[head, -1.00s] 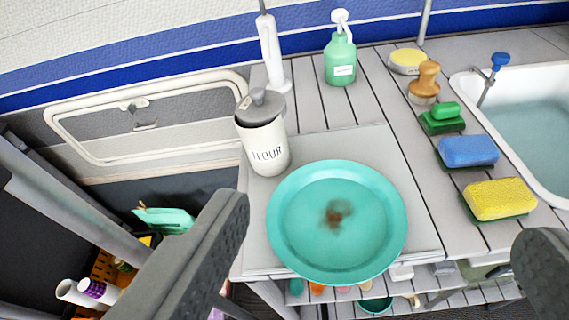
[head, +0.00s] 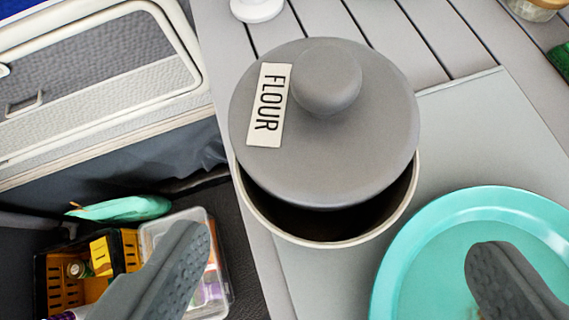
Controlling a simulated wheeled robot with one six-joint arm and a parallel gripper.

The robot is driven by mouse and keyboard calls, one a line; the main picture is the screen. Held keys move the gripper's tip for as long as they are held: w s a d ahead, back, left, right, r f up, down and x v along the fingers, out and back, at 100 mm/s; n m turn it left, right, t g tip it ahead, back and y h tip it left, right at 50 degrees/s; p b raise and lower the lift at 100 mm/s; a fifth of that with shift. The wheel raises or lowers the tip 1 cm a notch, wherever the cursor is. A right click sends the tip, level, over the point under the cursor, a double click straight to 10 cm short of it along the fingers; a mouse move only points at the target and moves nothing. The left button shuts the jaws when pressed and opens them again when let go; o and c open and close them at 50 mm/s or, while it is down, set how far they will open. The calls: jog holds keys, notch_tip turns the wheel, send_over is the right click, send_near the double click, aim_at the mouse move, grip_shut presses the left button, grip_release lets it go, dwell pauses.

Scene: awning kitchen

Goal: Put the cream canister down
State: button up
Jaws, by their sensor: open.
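The cream canister (head: 330,241) stands near the left edge of the grey slatted counter, on a pale grey board, left of a teal plate. Its grey round lid (head: 370,150) has a knob and a "FLOUR" label. A dark gap shows between the lid's near edge and the cream rim, so the lid does not sit flush there. Most of the canister's body is hidden under the lid and rim from this high view. My gripper (head: 342,247) is open and empty, one finger at lower left and the other over the plate, with the canister beyond and between them.
The teal plate (head: 420,240) lies close to the canister's right. The pale board (head: 465,130) is bare behind the plate. A white base (head: 257,10) stands at the back. Left of the counter edge are a clear bin and an orange-and-black crate (head: 60,285) below.

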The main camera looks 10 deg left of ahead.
jog(key=shift+a+x, duration=0.15)
jog(key=shift+x, duration=1.75)
jog(key=shift+a+x, duration=0.15)
jog(key=shift+x, duration=1.75)
grip_shut()
